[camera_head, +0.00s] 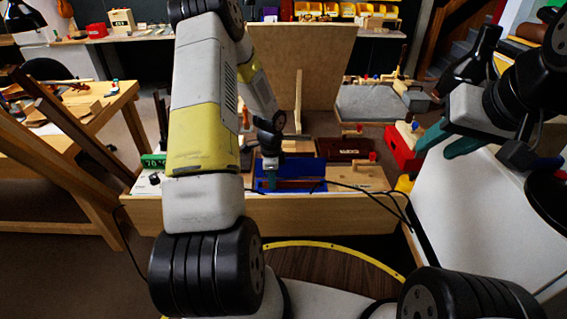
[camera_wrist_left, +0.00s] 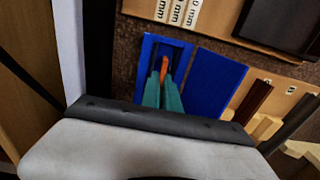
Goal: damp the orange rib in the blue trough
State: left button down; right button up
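The blue trough (camera_wrist_left: 150,46) shows in the left wrist view, its inside dark, with a flat blue panel (camera_wrist_left: 217,76) to its right. It is also on the bench in the head view (camera_head: 302,183). The orange rib (camera_wrist_left: 164,64) is a thin strip between the green fingertips of my left gripper (camera_wrist_left: 162,82), which are close together on it and reach down into the trough. The rib's lower part is hidden, and I cannot tell if it touches the bottom. My right gripper (camera_head: 446,143) is apart from the trough at the right, its green fingers spread and empty.
A green display (camera_head: 153,161) stands at the bench's left. A dark red box (camera_head: 343,149) and a wooden board (camera_head: 357,177) lie right of the trough. A red box (camera_head: 403,148) stands further right. Black cables cross the bench front. The white surface (camera_head: 465,205) at right is clear.

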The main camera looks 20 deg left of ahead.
pick_arm(q)
jog(key=shift+s+f, duration=0.15)
jog(key=shift+f, duration=0.05)
jog(key=c, duration=1.5)
grip_release()
jog(key=shift+c, duration=0.2)
notch_tip(320, 180, up, 8)
jog(key=shift+r, duration=0.2)
jog(key=s+d+r+n+t, duration=0.2)
jog(key=s+r+n, duration=0.2)
jog(key=r, duration=0.7)
jog(key=s+d+r+n+t, duration=0.1)
jog(key=s+d+r+n, duration=0.2)
jog(key=r, duration=0.7)
jog(key=s+d+r+n+t+h, duration=0.1)
jog(key=s+r+n, duration=0.2)
jog(key=s, duration=0.4)
jog(key=s+d+r+n+t+h, duration=0.1)
jog(key=s+d+r+n+t, duration=0.1)
jog(key=s+r+n, duration=0.2)
jog(key=s+r, duration=0.2)
jog(key=s, duration=0.2)
jog(key=shift+d, duration=0.25)
